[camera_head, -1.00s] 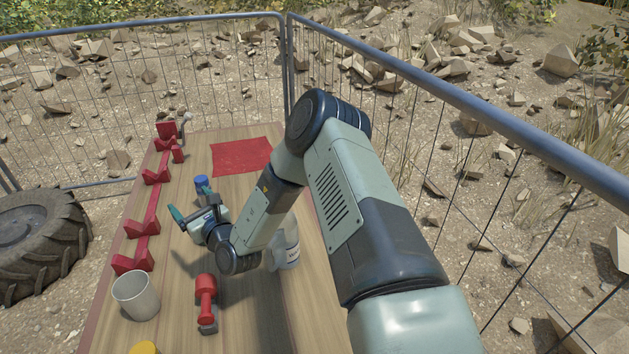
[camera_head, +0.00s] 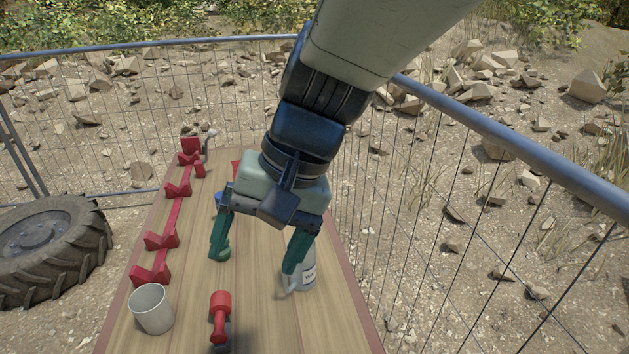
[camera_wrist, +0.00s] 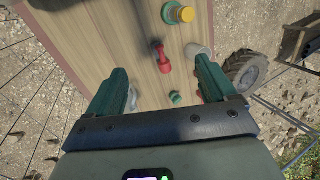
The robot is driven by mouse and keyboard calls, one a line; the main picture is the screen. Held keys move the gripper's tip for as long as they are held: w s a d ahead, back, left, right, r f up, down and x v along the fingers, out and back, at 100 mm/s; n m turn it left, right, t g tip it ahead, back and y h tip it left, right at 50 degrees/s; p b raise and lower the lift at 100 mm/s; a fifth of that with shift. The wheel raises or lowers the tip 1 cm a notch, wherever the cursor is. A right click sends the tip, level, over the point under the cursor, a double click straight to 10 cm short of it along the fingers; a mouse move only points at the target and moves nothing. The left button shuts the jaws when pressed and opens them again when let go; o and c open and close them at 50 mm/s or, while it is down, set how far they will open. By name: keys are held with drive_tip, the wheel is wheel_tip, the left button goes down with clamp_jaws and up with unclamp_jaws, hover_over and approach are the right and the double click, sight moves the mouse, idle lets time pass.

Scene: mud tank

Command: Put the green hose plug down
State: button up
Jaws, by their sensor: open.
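The green hose plug (camera_head: 223,252) stands on the wooden table, partly hidden behind one finger of my gripper in the head view. In the wrist view, the plug (camera_wrist: 175,97) sits on the table between the fingers, nearer the right one. My gripper (camera_head: 255,262) is open and points down above the table, with nothing between its fingers. In the wrist view, its two fingers (camera_wrist: 160,78) are spread wide and apart from the plug.
A white bottle (camera_head: 307,276) stands close to the right finger. A red plug (camera_head: 220,308), a grey cup (camera_head: 152,310) and a red rack (camera_head: 161,241) are on the table. A blue-topped object (camera_head: 218,200) is partly hidden behind my gripper. A mesh fence (camera_head: 470,125) borders the table.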

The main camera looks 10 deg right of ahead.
drive_tip(key=s+d+r+t+h, duration=0.2)
drive_tip(key=d+r+t, duration=0.1)
drive_tip(key=d, duration=0.2)
drive_tip(key=s+d+r+n+t+h, duration=0.1)
drive_tip(key=s+d+r+t+h, duration=0.1)
drive_tip(key=d, duration=0.4)
wheel_tip(320, 180, up, 2)
drive_tip(key=shift+s+r+t+h, duration=0.15)
drive_tip(key=shift+s+t+h, duration=0.15)
drive_tip(key=shift+s+t, duration=0.15)
